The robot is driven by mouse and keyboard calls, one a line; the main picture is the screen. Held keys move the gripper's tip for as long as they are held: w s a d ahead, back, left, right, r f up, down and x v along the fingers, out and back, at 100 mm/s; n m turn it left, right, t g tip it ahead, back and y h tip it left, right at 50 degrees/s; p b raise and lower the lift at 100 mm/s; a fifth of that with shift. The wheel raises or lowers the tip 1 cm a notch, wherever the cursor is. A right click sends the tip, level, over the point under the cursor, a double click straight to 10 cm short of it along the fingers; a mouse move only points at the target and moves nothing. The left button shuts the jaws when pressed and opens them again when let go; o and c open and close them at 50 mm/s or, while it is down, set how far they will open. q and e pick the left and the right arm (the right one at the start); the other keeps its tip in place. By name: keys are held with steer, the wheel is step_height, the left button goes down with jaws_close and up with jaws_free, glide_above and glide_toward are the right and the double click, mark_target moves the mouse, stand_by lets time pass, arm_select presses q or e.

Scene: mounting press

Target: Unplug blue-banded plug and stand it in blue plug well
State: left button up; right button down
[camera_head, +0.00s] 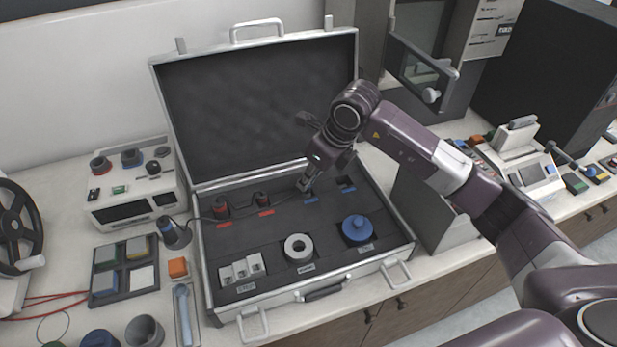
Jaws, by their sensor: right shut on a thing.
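The grey case (330,225) lies open, with dark foam inside. My right gripper (305,186) reaches down to the back middle of the foam, just behind a blue label (311,199). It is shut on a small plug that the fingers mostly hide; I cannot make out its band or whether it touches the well. Another dark well (345,184) with a blue label lies to its right and looks empty. Two red-banded plugs (220,208) (261,199) stand at the back left of the foam, by red labels. My left gripper is not in view.
A grey box (132,192) with red, blue and black sockets stands left of the case. A dark cable runs from a grey-blue part (173,234) into the case. A ring (298,247), a blue round piece (357,229) and white blocks (242,270) fill the front foam.

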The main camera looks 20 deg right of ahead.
steer(key=shift+f, duration=0.25)
steer(key=c, duration=1.2)
jaws_free()
steer(key=shift+c, duration=0.2)
steer(key=shift+r, duration=0.1)
steer(key=shift+r+p, duration=1.9)
steer(key=shift+r, duration=1.85)
steer(key=shift+s+f, duration=0.1)
steer(key=shift+f, duration=0.05)
